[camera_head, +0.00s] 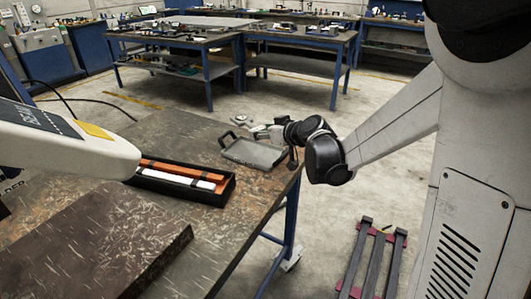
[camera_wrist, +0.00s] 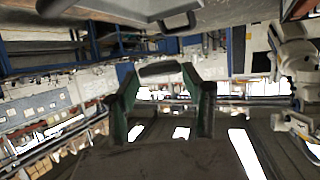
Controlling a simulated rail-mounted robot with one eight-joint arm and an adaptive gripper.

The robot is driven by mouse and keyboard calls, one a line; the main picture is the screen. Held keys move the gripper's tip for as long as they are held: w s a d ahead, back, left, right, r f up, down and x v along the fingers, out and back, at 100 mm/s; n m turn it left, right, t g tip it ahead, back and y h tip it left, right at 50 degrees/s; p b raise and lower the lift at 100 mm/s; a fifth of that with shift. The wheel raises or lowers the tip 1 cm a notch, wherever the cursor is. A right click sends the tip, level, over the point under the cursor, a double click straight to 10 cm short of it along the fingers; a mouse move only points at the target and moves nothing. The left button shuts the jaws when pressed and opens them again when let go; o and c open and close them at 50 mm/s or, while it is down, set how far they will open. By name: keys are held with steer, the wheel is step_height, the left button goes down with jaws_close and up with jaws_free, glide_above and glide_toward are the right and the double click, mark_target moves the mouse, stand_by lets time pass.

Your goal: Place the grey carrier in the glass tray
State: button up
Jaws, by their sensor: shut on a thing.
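A shallow grey tray with a dark rim and looped handle, which I take to be the glass tray (camera_head: 255,153), lies near the table's far right edge. In the wrist view, part of the tray (camera_wrist: 125,8) and its handle show at the top. My gripper (camera_head: 257,129) is just beyond the tray's far side in the head view. In the wrist view, my gripper's two dark green fingers close on a small dark grey piece, apparently the grey carrier (camera_wrist: 160,69). It appears apart from the tray. Its full shape is hidden.
A black box (camera_head: 205,190) with orange and white bars stands nearer on the worn table (camera_head: 190,125). A white machine part (camera_head: 75,140) reaches in from the left. A dark slab (camera_head: 110,245) lies in front. Blue workbenches (camera_head: 270,38) stand behind.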

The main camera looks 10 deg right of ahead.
steer(key=shift+s+f+b, duration=0.2)
steer(key=shift+f+b, duration=0.35)
steer(key=shift+f, duration=1.5)
steer(key=shift+s+f+b, duration=0.15)
steer(key=shift+f+b, duration=0.4)
steer(key=shift+f, duration=1.5)
